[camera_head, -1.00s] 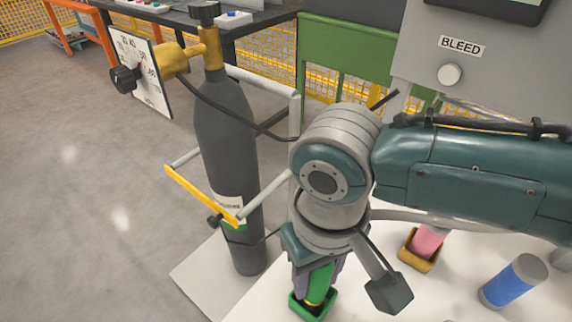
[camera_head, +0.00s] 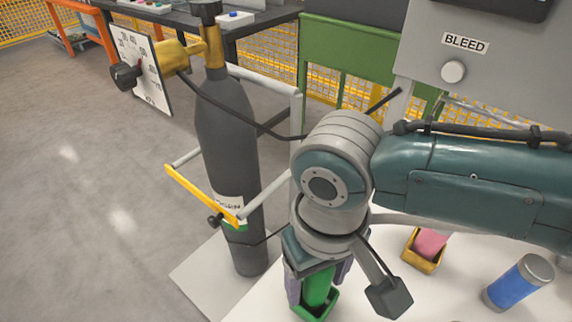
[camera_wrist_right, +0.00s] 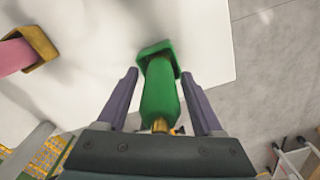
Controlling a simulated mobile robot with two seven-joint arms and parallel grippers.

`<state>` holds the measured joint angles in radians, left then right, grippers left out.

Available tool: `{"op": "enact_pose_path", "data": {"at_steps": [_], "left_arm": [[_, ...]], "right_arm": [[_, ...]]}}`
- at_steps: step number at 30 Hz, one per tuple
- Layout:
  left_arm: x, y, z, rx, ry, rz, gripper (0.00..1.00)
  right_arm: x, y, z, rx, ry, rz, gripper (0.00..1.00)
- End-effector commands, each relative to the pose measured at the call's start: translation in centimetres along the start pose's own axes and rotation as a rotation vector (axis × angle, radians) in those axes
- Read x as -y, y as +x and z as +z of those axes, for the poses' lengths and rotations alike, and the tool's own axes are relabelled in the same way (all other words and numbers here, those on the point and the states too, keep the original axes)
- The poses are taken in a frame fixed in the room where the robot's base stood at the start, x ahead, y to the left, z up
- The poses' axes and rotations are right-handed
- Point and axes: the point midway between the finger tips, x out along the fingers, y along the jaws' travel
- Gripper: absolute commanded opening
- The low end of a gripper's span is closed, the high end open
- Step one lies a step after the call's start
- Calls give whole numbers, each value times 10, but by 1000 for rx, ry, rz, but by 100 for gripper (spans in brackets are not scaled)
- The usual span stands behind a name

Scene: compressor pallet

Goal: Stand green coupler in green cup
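The green coupler (camera_wrist_right: 160,95) stands with its far end in the green cup (camera_wrist_right: 157,48), as seen in the right wrist view. Its brass end (camera_wrist_right: 160,126) points back toward my right gripper's palm. In the head view the coupler (camera_head: 318,287) shows below my wrist, with the cup (camera_head: 318,312) around its lower end. My right gripper (camera_wrist_right: 158,88) is open. Its purple fingers are on either side of the coupler, with visible gaps to both. My left gripper is not in view.
A pink part (camera_head: 431,241) sits in a yellow cup (camera_head: 424,261) to the right. A blue cylinder (camera_head: 518,282) is further right on the white surface. A dark gas cylinder (camera_head: 231,150) with a gauge and yellow-barred frame stands to the left.

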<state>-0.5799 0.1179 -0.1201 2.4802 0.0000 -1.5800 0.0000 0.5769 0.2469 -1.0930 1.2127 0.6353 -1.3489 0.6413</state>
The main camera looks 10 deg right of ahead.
Motion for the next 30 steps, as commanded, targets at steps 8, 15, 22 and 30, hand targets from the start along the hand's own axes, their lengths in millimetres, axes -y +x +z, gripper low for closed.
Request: {"op": "enact_pose_path", "data": {"at_steps": [8, 15, 22, 30], "left_arm": [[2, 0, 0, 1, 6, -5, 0], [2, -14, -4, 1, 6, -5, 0], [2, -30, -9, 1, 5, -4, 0], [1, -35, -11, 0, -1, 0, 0]], "right_arm": [[0, 0, 0, 1, 0, 1, 76], [0, -29, 0, -2, -1, -2, 76], [0, -75, 0, -2, -1, -2, 76], [0, -99, 0, 1, 1, 0, 76]]}}
